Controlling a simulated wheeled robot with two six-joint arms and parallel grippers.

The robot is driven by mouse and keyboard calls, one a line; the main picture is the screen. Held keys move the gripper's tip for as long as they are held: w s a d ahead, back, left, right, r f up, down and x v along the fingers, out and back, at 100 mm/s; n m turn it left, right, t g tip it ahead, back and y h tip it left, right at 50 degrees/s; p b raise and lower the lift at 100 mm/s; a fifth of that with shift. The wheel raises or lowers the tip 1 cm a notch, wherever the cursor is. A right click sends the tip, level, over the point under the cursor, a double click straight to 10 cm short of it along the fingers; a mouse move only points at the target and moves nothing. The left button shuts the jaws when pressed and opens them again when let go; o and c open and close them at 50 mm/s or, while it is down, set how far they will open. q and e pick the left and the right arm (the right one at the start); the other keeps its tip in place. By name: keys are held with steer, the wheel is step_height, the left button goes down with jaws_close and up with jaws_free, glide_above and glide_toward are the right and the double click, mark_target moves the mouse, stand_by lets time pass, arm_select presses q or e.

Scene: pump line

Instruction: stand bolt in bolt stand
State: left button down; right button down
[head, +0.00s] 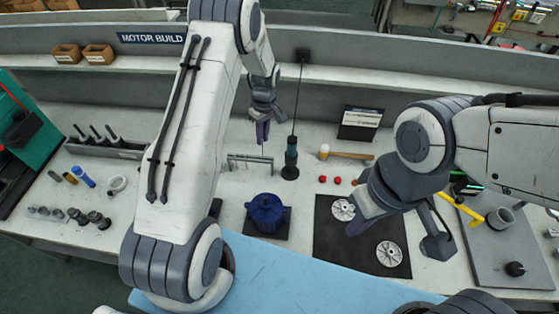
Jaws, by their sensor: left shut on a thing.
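My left gripper (262,128) is over the back middle of the bench, pointing down. It is shut on a thin dark bolt (262,146), of which only a short length shows below the fingers. The bolt stand (250,159), a low grey rack with legs, is right below it. I cannot tell whether the bolt's lower end touches the stand. My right gripper (358,214) is low over the black mat (330,245), near a silver disc (343,209). Whether its fingers are apart is unclear.
A blue pump housing (265,213) sits in front of the stand. A dark green-banded tool (290,158) stands just right of it. A mallet (345,154), red caps (329,180) and a second disc (389,254) lie to the right. Several posts stand in a grey rack (105,148) at left.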

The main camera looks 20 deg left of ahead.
arm_select(q)
steer(key=w+a+f+n+b, duration=0.1)
steer(key=w+a+f+b, duration=0.1)
steer(key=a+f, duration=0.2)
steer(key=shift+w+a, duration=0.2)
steer(key=shift+a, duration=0.05)
stand_by(0.3)
steer(key=shift+b, duration=0.4)
steer(key=shift+f+b, duration=0.55)
stand_by(1.8)
steer(key=shift+f, duration=0.15)
stand_by(0.3)
step_height(320, 180, down, 8)
steer(key=b, duration=0.6)
stand_by(1.8)
